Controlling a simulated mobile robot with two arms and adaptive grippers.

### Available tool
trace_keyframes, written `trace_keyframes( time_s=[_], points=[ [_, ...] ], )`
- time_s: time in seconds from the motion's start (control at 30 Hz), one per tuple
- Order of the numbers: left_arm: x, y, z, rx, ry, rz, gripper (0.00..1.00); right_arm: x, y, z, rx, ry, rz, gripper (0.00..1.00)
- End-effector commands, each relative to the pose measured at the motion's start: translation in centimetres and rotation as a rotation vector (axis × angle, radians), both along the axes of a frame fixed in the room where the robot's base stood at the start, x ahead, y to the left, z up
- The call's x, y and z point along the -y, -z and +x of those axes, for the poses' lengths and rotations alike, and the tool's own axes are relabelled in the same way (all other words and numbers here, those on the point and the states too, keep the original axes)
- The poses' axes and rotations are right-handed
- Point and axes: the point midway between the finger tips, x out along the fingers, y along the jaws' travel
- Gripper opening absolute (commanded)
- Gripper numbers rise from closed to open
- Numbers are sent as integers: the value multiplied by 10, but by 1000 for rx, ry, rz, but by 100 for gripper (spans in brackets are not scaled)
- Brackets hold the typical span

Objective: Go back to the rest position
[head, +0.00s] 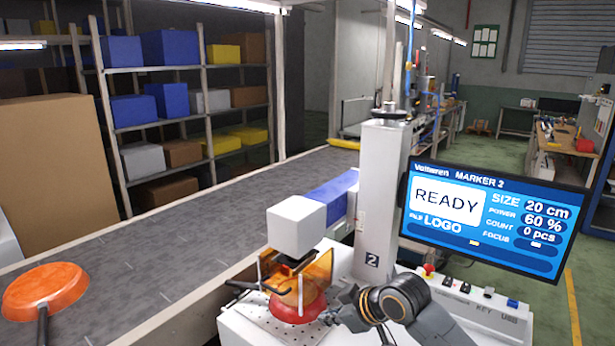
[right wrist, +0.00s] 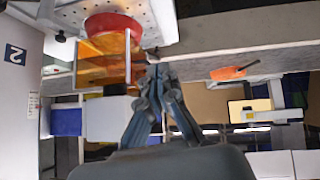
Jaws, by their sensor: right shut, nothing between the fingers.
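My right gripper (head: 337,300) is low in the middle of the head view, just right of the marking machine. In the right wrist view its dark fingers (right wrist: 157,72) meet at the tips, with nothing between them. A red pan (head: 297,308) sits on the machine's perforated white plate, under the amber guard (head: 318,270). The red pan (right wrist: 113,24) and the guard (right wrist: 105,70) also show in the right wrist view, close beside the fingers. The guard partly hides the pan. My left gripper is not in view.
An orange pan (head: 45,290) lies on the dark conveyor (head: 180,240) at the left. The machine's grey column (head: 383,200) and its screen (head: 490,218), reading READY and 0 pcs, stand right of the guard. A control strip with buttons (head: 465,290) lies below the screen.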

Motion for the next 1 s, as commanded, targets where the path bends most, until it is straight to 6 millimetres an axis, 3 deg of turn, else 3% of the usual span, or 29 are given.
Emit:
trace_keyframes(
  time_s=[0.27, 0.47, 0.7, 1.0],
  points=[
    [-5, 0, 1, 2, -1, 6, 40, -4, 45, -46, -65, 37, 15, 0],
    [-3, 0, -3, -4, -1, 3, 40, 3, 88, -102, -141, 119, 30, 0],
    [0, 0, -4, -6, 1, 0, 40, 50, 139, -202, -276, 359, 14, 0],
    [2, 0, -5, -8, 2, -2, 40, 109, 161, -288, -390, 602, -58, 0]
  ],
)
